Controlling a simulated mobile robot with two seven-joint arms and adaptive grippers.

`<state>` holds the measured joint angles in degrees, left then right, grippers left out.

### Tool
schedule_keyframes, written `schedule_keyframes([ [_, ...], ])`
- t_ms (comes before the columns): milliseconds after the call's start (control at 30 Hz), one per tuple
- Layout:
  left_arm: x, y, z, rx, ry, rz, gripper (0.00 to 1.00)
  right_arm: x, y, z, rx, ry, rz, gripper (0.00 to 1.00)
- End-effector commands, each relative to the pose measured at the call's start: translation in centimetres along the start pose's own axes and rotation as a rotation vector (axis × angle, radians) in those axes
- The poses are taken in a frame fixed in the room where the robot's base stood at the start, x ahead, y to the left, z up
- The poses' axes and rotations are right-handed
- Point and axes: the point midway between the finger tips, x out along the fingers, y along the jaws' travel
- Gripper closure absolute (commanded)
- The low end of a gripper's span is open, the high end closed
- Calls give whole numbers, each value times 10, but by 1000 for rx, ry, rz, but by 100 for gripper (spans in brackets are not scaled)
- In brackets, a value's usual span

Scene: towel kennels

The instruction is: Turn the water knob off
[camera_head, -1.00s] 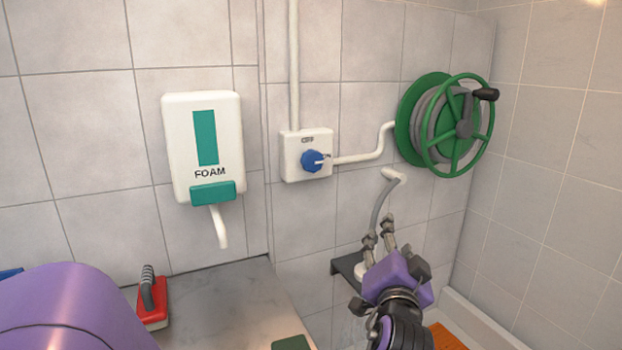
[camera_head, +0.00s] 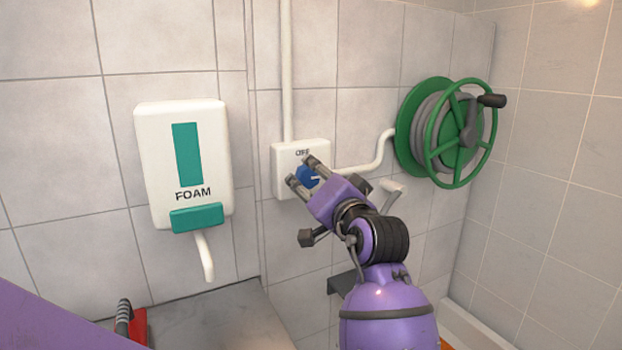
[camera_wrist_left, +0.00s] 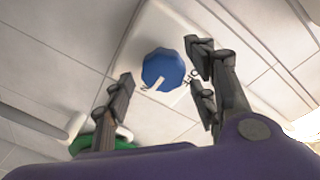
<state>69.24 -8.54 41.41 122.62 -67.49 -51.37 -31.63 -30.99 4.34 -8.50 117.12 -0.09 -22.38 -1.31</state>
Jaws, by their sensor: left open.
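I cannot tell whether a finger touches the knob. My right gripper is out of view.
A white foam dispenser (camera_head: 152,165) hangs left of the box. A green hose reel (camera_head: 434,150) with a crank is to the right. White pipes (camera_head: 286,70) run up and right from the box. A red-based brush (camera_head: 139,327) lies at lower left.

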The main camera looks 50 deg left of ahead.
Motion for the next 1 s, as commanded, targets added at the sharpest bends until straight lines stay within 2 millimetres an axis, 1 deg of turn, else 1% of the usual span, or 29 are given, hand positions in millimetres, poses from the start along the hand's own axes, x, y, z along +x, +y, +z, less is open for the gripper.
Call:
schedule_keyframes([
  [33,6,-1,-1,0,1,-1,48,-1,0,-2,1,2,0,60],
  [100,13,0,-1,0,0,-1,48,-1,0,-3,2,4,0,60],
  [200,18,0,0,-1,0,1,48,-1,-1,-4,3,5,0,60],
  [467,19,1,0,-1,1,2,48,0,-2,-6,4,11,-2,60],
  [767,18,1,0,-1,0,3,87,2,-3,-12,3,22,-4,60],
  [800,18,2,0,0,0,3,90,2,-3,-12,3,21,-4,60],
  [1000,18,2,1,-16,1,3,90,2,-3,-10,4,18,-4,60],
])
